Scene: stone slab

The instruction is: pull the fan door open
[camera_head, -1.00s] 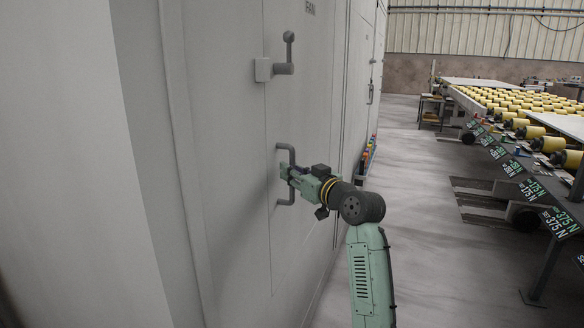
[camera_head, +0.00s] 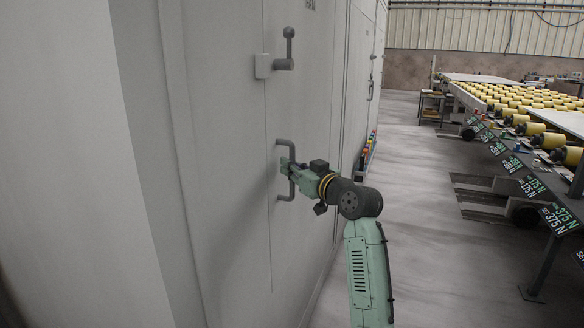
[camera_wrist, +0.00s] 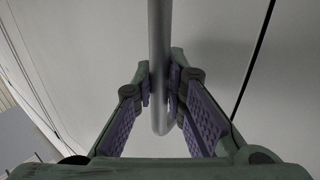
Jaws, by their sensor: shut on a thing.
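The fan door (camera_head: 300,100) is a tall grey panel in the wall of grey cabinets. It looks flush with the wall in the head view. Its handle is a grey vertical bar (camera_head: 285,148) bent in at both ends. My gripper (camera_head: 287,168) is at the middle of this handle. In the wrist view the purple-padded fingers (camera_wrist: 163,92) are shut on the bar, one on each side, and the bar's lower bend (camera_wrist: 161,128) shows between them. Above is a separate latch lever (camera_head: 287,55) with a ball end on a light block, apart from my gripper.
A roller conveyor (camera_head: 530,110) with yellow rollers and hanging number signs stands on the right. Grey floor (camera_head: 420,200) is clear between it and the cabinets. Small coloured items (camera_head: 368,150) line the cabinet foot farther back.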

